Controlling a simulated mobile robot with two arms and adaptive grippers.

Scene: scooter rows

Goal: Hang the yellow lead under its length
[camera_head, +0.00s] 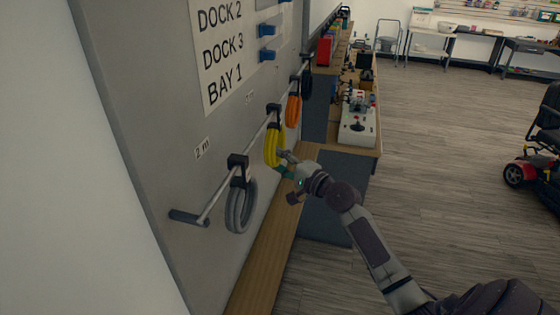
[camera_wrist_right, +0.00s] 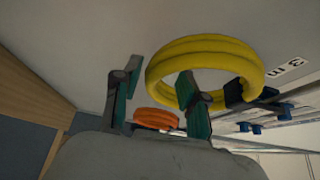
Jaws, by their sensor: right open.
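The yellow lead (camera_head: 272,148) is a coiled loop hanging from a dark hook (camera_head: 274,109) on the wall rail. It also shows large in the right wrist view (camera_wrist_right: 205,46), with its hook (camera_wrist_right: 245,93) at the right and a "3 m" label (camera_wrist_right: 285,69) beside it. My right gripper (camera_head: 286,162) is open at the lower right side of the yellow coil. In the wrist view, one finger of the right gripper (camera_wrist_right: 155,82) overlaps the coil's opening and the other is outside it. I cannot tell whether they touch the coil. My left gripper is not in view.
A grey coil (camera_head: 240,206) hangs nearer on the rail (camera_head: 217,192), by a "2 m" label (camera_head: 202,148). An orange coil (camera_head: 293,108) and a black coil (camera_head: 306,77) hang beyond. A wooden ledge (camera_head: 262,270) runs below. Open floor (camera_head: 440,150) lies to the right.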

